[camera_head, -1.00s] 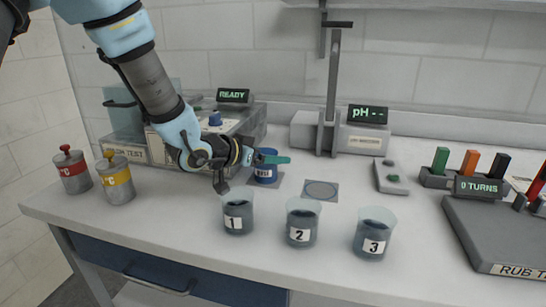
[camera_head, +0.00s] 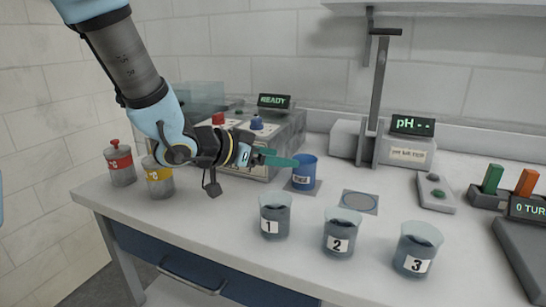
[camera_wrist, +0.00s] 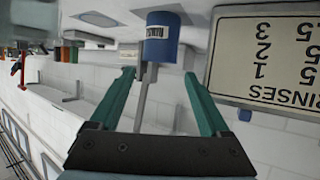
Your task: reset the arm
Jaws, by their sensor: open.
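My arm reaches in from the upper left in the head view. My gripper (camera_head: 280,159), with green fingers, is above the bench, just left of the blue labelled cup (camera_head: 304,172). In the wrist view my gripper (camera_wrist: 158,77) is open, its two green fingers apart with nothing held between them. The blue cup (camera_wrist: 162,40) shows inverted beyond the fingertips there, apart from them. In the head view the cup stands upright on a dark square pad.
Beakers numbered 1 (camera_head: 274,216), 2 (camera_head: 341,233) and 3 (camera_head: 416,249) stand along the bench front. Red (camera_head: 121,165) and yellow (camera_head: 158,180) canisters stand left. The pH meter (camera_head: 395,146) is behind. A RINSES sign (camera_wrist: 268,58) shows in the wrist view.

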